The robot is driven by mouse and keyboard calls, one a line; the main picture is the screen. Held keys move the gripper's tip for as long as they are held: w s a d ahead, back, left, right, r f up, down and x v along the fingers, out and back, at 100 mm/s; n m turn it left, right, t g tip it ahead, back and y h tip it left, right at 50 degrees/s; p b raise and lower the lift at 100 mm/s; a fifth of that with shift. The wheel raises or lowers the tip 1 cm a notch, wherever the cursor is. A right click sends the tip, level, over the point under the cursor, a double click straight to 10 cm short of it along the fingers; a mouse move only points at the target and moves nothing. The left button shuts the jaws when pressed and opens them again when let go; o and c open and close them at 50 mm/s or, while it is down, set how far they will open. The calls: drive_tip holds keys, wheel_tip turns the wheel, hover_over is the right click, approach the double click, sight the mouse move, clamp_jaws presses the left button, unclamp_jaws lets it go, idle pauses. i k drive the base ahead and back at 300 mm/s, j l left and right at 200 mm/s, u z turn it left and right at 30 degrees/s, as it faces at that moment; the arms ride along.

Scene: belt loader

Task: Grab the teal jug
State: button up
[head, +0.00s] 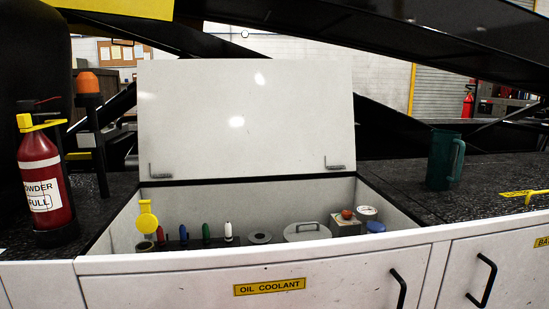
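The teal jug (440,160) stands upright on the dark speckled deck (500,178) to the right of the open compartment. It is a dark teal cylinder, and its handle is on its right side. Nothing hides it in the head view. My gripper is not in view.
An open white bin (115,245) labelled OIL COOLANT holds several caps and coloured items; its raised lid (245,115) stands behind. A red extinguisher (42,180) stands at left. A yellow tag (524,193) lies right of the jug. Dark beams (400,40) cross above.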

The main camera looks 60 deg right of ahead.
sight(444, 145)
drive_tip(key=z, duration=3.1)
